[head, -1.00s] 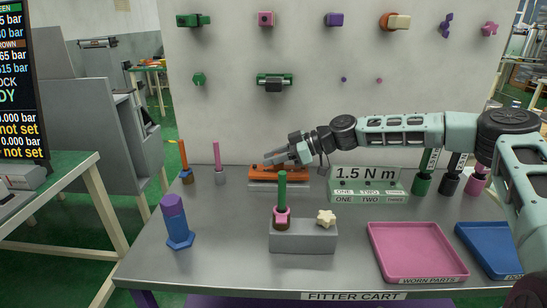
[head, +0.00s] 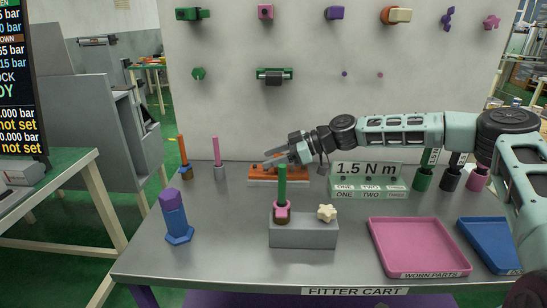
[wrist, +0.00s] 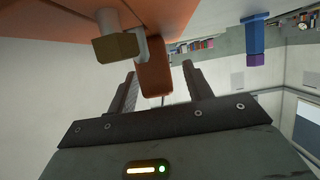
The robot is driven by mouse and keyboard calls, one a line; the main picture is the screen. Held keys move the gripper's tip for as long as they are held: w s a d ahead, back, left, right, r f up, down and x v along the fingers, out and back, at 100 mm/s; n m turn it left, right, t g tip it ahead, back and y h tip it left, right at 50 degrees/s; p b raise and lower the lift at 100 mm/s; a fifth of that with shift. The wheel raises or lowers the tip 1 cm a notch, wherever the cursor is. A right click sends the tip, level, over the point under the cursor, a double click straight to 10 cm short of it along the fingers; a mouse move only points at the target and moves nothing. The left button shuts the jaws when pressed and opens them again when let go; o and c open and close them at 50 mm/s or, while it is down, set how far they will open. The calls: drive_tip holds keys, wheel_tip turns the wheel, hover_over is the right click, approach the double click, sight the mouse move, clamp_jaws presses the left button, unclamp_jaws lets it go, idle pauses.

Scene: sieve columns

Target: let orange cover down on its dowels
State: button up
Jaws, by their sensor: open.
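The orange cover (head: 262,176) lies flat on a low grey base (head: 275,184) at the back of the cart, by the wall panel. In the head view it is partly hidden behind the green post and my gripper. My gripper (head: 268,158) is open just above the cover, its fingers pointing left. In the wrist view the orange surface fills the top left, and an orange block (wrist: 153,68) stands between the spread fingers, clear of both. The dowels cannot be made out, so I cannot tell how the cover sits on them.
A green post with a pink collar (head: 282,192) and a cream knob (head: 326,213) stand on a grey block in front. A 1.5 N m sign (head: 368,178) is to the right. A purple and blue part (head: 175,218) stands left. A pink tray (head: 418,247) lies front right.

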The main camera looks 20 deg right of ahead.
wheel_tip(320, 180, up, 10)
idle(0.5)
drive_tip(key=s+a+f+g+h+p, duration=0.2)
drive_tip(key=s+a+g+h, duration=0.1)
drive_tip(key=s+a, duration=0.55)
drive_tip(key=s+a+f+g+h+p, duration=0.25)
drive_tip(key=s+a, duration=0.35)
drive_tip(key=s, duration=0.6)
drive_tip(key=s+d+r+m+h+p, duration=0.3)
drive_tip(key=s+d+r, duration=0.1)
drive_tip(key=s, duration=0.7)
drive_tip(key=s+d+r+m+t+h+p, duration=0.1)
drive_tip(key=s+d+r+m+h+p, duration=0.2)
drive_tip(key=s, duration=0.8)
drive_tip(key=d+r+h, duration=0.1)
drive_tip(key=d+r, duration=0.1)
drive_tip(key=shift+s+d+m, duration=0.3)
drive_tip(key=shift+d+m, duration=0.05)
drive_tip(key=shift+m, duration=0.05)
drive_tip(key=shift+f, duration=0.1)
